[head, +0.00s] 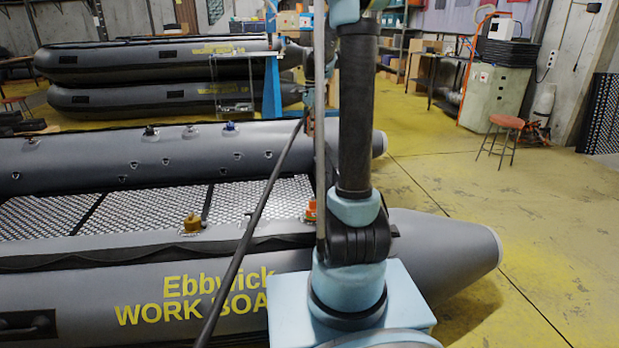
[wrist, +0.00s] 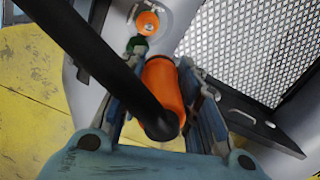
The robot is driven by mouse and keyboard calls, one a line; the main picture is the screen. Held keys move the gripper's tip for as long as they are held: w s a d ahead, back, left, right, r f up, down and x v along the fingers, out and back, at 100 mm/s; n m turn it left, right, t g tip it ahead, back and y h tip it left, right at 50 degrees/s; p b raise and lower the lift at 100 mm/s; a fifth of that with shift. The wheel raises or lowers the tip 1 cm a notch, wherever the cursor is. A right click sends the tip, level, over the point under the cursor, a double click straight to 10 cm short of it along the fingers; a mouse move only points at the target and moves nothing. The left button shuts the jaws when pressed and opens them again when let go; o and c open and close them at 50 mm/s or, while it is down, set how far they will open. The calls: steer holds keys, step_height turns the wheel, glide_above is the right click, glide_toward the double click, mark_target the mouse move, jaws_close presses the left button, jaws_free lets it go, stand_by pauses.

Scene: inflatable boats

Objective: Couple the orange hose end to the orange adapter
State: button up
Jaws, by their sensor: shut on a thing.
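In the wrist view, my gripper (wrist: 161,62) is shut on the orange hose end (wrist: 163,84), with a finger on each side. The black hose (wrist: 105,70) runs from it across the picture to the upper left. The orange adapter (wrist: 148,24) sits on the grey boat tube just beyond the hose end, slightly to its left. They look apart in this view, but the exact gap is unclear. A small dark green part (wrist: 137,45) lies between them at the left fingertip. In the head view, the orange adapter (head: 311,210) is partly hidden behind my arm; my gripper is not clearly visible.
A brass-yellow adapter (head: 192,223) stands on the near tube left of the orange one. Several fittings sit on the far tube (head: 90,152). The black hose (head: 262,205) slants across the boat. Other boats (head: 150,98) are stacked behind; yellow floor (head: 520,220) is open at right.

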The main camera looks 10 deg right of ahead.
steer(key=shift+s+f+n+g, duration=0.25)
steer(key=shift+s+f+n, duration=0.6)
steer(key=shift+f, duration=3.3)
steer(key=shift+s+f+n+g, duration=0.3)
steer(key=shift+f+n, duration=0.9)
steer(key=shift+f, duration=2.95)
steer(key=shift+s+f+n+g, duration=0.15)
steer(key=shift+s+f+n, duration=0.75)
steer(key=shift+f, duration=3.25)
steer(key=shift+f, duration=0.85)
steer(key=o, duration=1.1)
steer(key=shift+o, duration=0.2)
steer(key=shift+r, duration=0.1)
step_height(320, 180, up, 12)
steer(key=w, duration=0.2)
steer(key=shift+f, duration=0.25)
